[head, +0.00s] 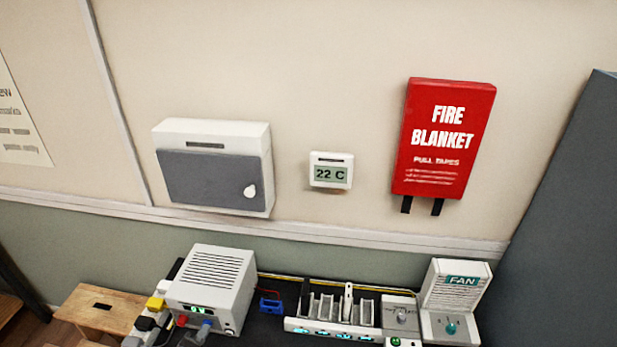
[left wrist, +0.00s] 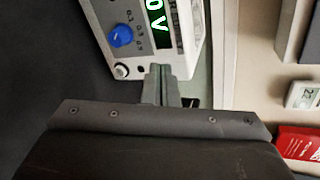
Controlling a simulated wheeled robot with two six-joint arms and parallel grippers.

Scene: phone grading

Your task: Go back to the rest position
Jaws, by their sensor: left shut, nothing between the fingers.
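My left gripper (left wrist: 161,75) shows in the left wrist view. Its two grey fingers are together with nothing between them. Its fingertips are close to the lower edge of a white power unit (left wrist: 185,48) with a blue knob and a green display; I cannot tell whether they touch it. In the head view a vented white power unit (head: 212,275) stands on the bench at lower left. Neither gripper shows in the head view.
On the bench are a slotted rack (head: 335,326), a small blue part (head: 270,303) and a fan unit (head: 455,300). A wooden stool (head: 95,310) stands at left. A grey cabinet (head: 560,230) rises at right. The wall holds a fire blanket (head: 445,140), thermostat (head: 331,171) and grey-fronted box (head: 212,180).

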